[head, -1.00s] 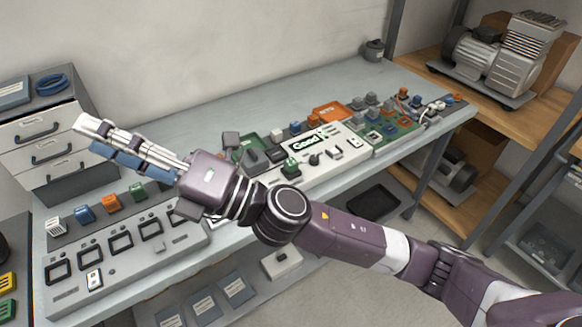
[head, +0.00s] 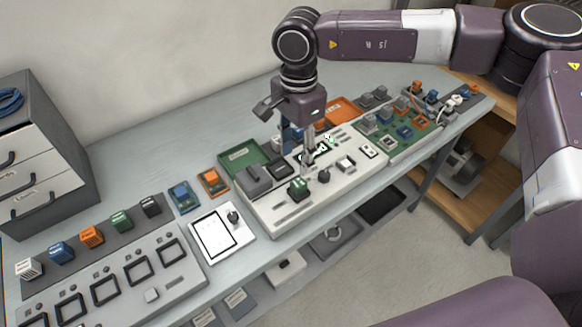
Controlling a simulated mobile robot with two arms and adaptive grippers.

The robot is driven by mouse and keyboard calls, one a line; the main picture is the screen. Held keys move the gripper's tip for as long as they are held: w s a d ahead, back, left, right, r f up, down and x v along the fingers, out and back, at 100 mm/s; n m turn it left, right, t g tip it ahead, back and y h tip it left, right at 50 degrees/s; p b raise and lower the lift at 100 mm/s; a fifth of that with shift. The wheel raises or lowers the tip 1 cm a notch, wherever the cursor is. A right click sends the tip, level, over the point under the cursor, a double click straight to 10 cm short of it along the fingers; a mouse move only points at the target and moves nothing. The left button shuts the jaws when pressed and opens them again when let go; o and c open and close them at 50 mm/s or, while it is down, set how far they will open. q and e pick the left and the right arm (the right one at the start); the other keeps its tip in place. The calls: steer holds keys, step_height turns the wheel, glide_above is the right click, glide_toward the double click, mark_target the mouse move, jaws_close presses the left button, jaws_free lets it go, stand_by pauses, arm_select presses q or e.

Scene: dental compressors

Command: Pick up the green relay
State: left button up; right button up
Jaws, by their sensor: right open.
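A green relay (head: 298,189) sits upright on the white console (head: 283,215), toward its front middle. Another green relay-like block (head: 121,221) stands in the row at the left, between an orange and a black one. My right gripper (head: 302,153) points down above the white console, just behind the green relay on it. It is open, with nothing seen between its fingers. Whether its fingertips touch the console is unclear. It hides part of the console's display. My left gripper is out of view.
Dark blocks (head: 257,176) sit on the console beside the relay. A green tray (head: 243,156) and an orange tray (head: 340,108) lie behind it. A green circuit board (head: 405,135) with several parts is to the right. The back left tabletop is clear.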

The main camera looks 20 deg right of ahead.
mark_target(299, 182)
steer(key=shift+d+f, duration=0.1)
steer(key=shift+d, duration=0.1)
steer(key=s+f+p, duration=0.2)
steer(key=f, duration=0.1)
steer(key=f+p, duration=0.1)
steer(key=f, duration=0.2)
steer(key=shift+w, duration=0.2)
steer(key=shift+f, duration=0.35)
steer(key=c, duration=0.8)
jaws_close()
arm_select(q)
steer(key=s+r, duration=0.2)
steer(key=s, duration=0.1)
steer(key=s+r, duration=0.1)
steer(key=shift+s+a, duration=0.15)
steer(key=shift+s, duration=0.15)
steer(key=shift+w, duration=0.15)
arm_select(e)
steer(key=shift+a+r, duration=0.1)
